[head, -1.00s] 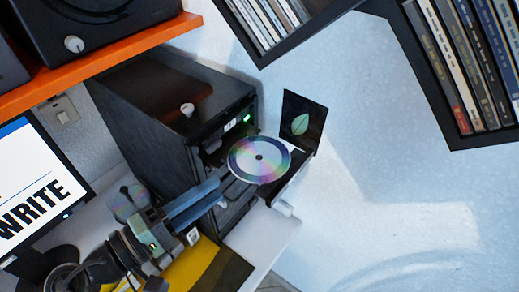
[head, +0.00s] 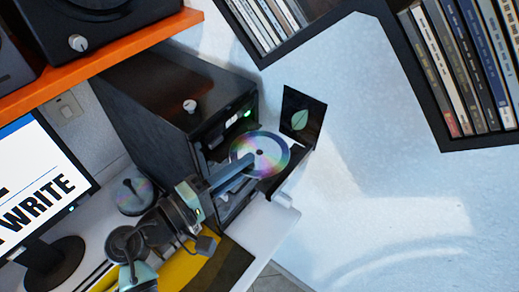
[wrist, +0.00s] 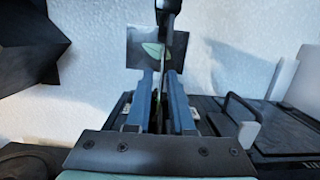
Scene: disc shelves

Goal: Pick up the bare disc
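A bare shiny disc (head: 270,148) with a dark centre hole is at the front of the black computer tower (head: 140,120). My gripper (head: 240,168) reaches in from the lower left, and its blue-grey fingers overlap the disc's lower left part in the head view. In the wrist view the two fingers of my gripper (wrist: 162,95) stand apart. A thin dark edge runs into the gap between them; I cannot tell for sure whether it is the disc or whether a finger touches it.
A dark case with a green leaf (head: 303,115) stands open just behind the disc. Another disc (head: 134,197) lies by the monitor (head: 40,195). An orange shelf (head: 110,58) and racks of cases (head: 462,65) are above. The pale wall at right is clear.

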